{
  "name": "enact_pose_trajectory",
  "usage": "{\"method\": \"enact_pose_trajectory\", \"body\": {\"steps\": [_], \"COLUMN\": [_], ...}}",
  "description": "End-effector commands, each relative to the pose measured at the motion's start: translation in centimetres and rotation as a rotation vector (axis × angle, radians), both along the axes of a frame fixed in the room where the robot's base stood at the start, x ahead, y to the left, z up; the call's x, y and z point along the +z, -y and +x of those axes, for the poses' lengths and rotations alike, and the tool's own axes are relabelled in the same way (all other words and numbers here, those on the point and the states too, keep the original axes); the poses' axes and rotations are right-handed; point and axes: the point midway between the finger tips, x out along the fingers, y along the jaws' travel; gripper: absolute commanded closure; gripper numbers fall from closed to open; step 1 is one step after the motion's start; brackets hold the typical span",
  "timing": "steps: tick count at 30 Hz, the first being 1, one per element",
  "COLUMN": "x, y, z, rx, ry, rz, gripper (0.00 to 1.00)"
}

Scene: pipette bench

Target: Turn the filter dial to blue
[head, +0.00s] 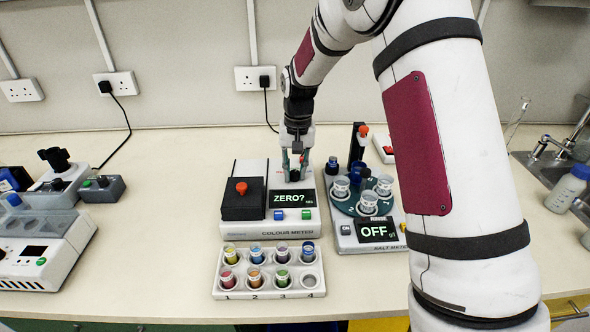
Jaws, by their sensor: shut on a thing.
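My gripper (295,173) points down at the back right of the meter, behind the display. It is shut on the filter dial, a small dark knob (294,177) that shows between the fingertips. The fingers hide most of the dial, so I cannot read its setting.
The salt meter (376,233), reading "OFF", stands close on the right with beakers on a round tray. Other devices sit at far left; a sink is at right.

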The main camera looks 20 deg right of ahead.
Motion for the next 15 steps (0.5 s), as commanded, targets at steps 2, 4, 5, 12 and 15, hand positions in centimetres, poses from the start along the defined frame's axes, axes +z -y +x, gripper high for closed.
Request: {"method": "enact_pose_trajectory", "body": {"steps": [2, 4, 5, 12, 15], "x": [-0.02, -0.02, -0.02, -0.03, -0.02], "y": [-0.08, -0.08, -0.08, -0.08, -0.05], "z": [-0.05, -0.05, -0.05, -0.05, -0.04], "rx": [-0.001, -0.001, 0.0, 0.0, 0.0], "ry": [-0.002, -0.002, -0.002, -0.002, -0.002], "rz": [0.002, 0.002, 0.002, 0.002, 0.001], "gripper": [1.0, 1.0, 1.0, 0.57, 0.57]}}
